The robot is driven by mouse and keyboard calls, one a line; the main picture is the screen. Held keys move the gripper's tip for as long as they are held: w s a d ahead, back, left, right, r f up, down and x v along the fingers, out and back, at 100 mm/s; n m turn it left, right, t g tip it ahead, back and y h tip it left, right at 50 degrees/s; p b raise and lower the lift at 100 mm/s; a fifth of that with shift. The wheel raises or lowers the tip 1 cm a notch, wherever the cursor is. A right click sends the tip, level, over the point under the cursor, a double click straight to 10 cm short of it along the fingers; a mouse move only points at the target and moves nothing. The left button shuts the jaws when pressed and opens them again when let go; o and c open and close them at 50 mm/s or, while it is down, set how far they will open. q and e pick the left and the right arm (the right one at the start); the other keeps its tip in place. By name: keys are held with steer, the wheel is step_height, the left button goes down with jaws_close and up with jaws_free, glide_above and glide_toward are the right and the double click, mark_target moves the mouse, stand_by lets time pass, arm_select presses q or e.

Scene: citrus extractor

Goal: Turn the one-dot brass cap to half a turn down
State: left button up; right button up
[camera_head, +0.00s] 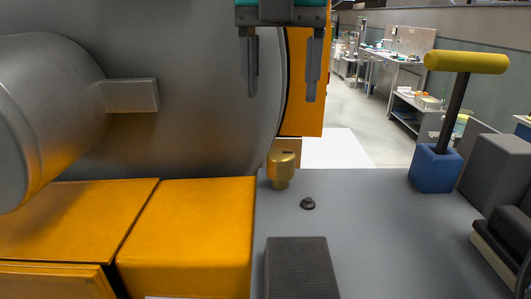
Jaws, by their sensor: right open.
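The brass cap (281,172) is a small gold-coloured cylinder, upright at the far left corner of the grey top. A small dark mark shows on its top, too small to read as a dot count. My right gripper (282,98) hangs from the top edge with its two dark fingers pointing down. The fingers are wide apart with nothing between them. They are above the cap in the picture and clear of it. My left gripper is not in view.
A small dark knob (307,204) stands just right of the cap. A dark ribbed block (300,268) is at the front. A blue block with a yellow T-handle (466,63) stands right. Large grey machine housing (200,90) and orange panels (190,230) fill the left. The grey top (385,235) is bare mid-right.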

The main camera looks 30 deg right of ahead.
mark_target(280, 154)
steer(key=f, duration=1.2)
steer(key=shift+s+f, duration=0.2)
steer(key=c, duration=1)
steer(key=shift+m, duration=0.4)
